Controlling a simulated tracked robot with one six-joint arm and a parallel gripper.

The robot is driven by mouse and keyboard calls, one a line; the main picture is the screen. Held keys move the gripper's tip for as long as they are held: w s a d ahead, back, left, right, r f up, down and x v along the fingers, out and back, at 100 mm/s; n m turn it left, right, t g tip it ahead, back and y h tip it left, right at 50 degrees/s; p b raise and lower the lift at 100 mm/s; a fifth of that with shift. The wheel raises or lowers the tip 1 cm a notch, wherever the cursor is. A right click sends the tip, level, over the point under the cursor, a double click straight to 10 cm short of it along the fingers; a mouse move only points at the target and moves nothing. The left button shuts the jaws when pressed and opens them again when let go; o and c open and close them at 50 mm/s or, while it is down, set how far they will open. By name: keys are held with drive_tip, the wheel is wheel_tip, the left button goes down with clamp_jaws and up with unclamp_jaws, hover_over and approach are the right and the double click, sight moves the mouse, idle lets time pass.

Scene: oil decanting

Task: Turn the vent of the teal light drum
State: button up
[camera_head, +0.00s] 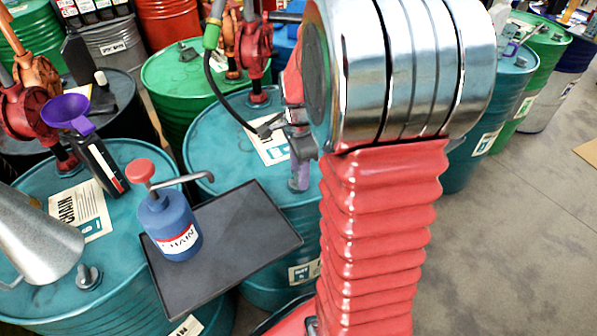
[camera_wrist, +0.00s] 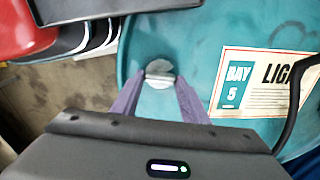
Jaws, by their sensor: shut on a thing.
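The teal light drum (camera_wrist: 215,40) fills much of the wrist view, with a label reading "BAY 5 LIGH..." on its top. Its vent (camera_wrist: 160,70) is a small silver cap with a raised bar near the drum's edge. My gripper (camera_wrist: 158,82) has its two purple fingers closed on either side of this bar. In the head view, the light drum (camera_head: 208,132) stands behind the black tray, and my gripper (camera_head: 300,172) reaches down over its right part. The vent is hidden there behind my gripper and arm.
A black tray (camera_head: 265,222) carries a blue pump can (camera_head: 172,228). Another teal drum (camera_head: 130,278) at left bears a metal jug (camera_head: 35,230) and a black bottle with a purple funnel (camera_head: 68,112). A black hose (camera_head: 228,103) hangs close to my gripper. Open floor (camera_head: 520,230) lies right.

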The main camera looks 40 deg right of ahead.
drive_tip(key=shift+n, duration=0.4)
drive_tip(key=n, duration=0.2)
drive_tip(key=shift+n, duration=0.3)
drive_tip(key=n, duration=0.5)
drive_tip(key=shift+w, duration=0.2)
drive_tip(key=n, duration=0.4)
drive_tip(key=shift+n, duration=0.4)
drive_tip(key=n, duration=0.4)
drive_tip(key=shift+w+n, duration=0.15)
drive_tip(key=shift+n, duration=0.25)
drive_tip(key=shift+r, duration=0.1)
drive_tip(key=o, duration=1.1)
drive_tip(key=shift+a, duration=0.1)
drive_tip(key=shift+c, duration=0.2)
